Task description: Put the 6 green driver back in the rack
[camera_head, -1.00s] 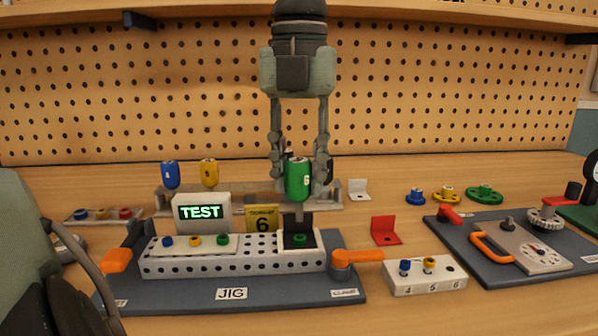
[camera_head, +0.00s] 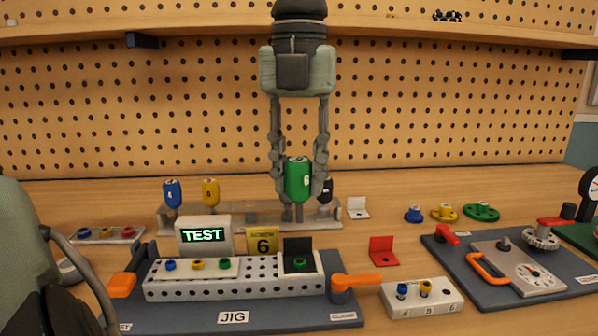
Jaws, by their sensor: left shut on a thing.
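My left gripper (camera_head: 299,182) hangs down from the top centre and is shut on the green driver (camera_head: 298,174). The driver is upright with its shaft pointing down. It overlaps the right part of the grey rack (camera_head: 245,219) behind the jig; I cannot tell whether its shaft is in a rack slot or just above or in front of it. The blue driver (camera_head: 172,192) and yellow driver (camera_head: 211,191) stand upright in the rack's left part. A black driver (camera_head: 326,190) is partly hidden behind my gripper's right finger. My right gripper is not in view.
The jig (camera_head: 235,289) is in front of the rack, with a lit TEST display (camera_head: 203,235) and a yellow 6 card (camera_head: 262,241). A red bracket (camera_head: 381,251), a white bracket (camera_head: 357,208) and a white 4-5-6 block (camera_head: 421,298) are to the right.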

